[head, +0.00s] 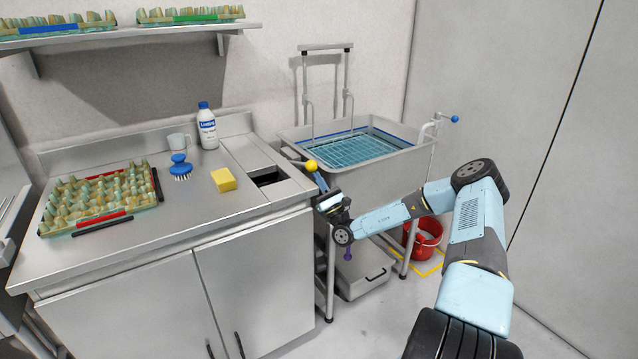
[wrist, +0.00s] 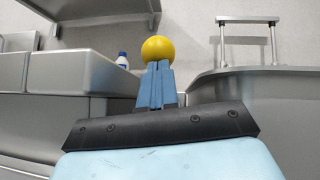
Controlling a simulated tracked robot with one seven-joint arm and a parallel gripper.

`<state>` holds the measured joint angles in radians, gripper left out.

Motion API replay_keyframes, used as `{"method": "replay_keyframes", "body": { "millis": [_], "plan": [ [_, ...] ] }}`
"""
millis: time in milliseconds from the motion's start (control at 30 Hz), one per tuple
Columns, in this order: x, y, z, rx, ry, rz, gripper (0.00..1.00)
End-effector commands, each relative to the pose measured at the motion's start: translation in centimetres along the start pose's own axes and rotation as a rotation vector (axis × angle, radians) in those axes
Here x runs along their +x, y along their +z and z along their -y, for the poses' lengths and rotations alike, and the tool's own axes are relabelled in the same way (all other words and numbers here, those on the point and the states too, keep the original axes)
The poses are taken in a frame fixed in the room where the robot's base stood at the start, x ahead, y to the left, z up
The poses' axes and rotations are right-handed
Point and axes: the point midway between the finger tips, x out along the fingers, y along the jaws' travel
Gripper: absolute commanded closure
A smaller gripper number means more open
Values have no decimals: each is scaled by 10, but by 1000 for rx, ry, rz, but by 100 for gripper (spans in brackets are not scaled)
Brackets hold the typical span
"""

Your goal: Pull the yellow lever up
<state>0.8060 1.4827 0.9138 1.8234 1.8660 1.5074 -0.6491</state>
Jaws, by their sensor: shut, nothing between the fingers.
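The yellow ball knob of the lever (head: 311,165) shows at the left side of the steel sink, by the counter's right end. In the wrist view the yellow knob (wrist: 158,50) sits just beyond the tips of my gripper (wrist: 156,68). My gripper's blue fingers are together with nothing between them. In the head view my gripper (head: 321,182) points up toward the knob from below. I cannot tell whether the fingertips touch the knob. The lever's shaft is hidden behind my fingers in the wrist view.
The sink (head: 400,160) holds a blue wire rack (head: 350,150). A blue-tipped lever (head: 454,118) is at its right. The counter holds an egg tray (head: 60,232), a blue brush (head: 181,170), a yellow sponge (head: 223,180) and a bottle (head: 207,128). A red bucket (head: 428,228) stands on the floor.

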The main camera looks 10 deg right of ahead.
Motion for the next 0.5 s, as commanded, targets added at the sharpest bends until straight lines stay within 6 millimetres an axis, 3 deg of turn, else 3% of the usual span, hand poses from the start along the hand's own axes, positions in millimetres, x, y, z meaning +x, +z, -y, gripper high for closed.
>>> {"method": "replay_keyframes", "body": {
  "millis": [167, 333, 500],
  "plan": [
    [-9, -7, -1, 1, 0, 0, 100],
    [-33, -25, -1, 2, 0, -2, 100],
    [-66, -17, 2, 2, -1, -2, 100]
  ]
}}
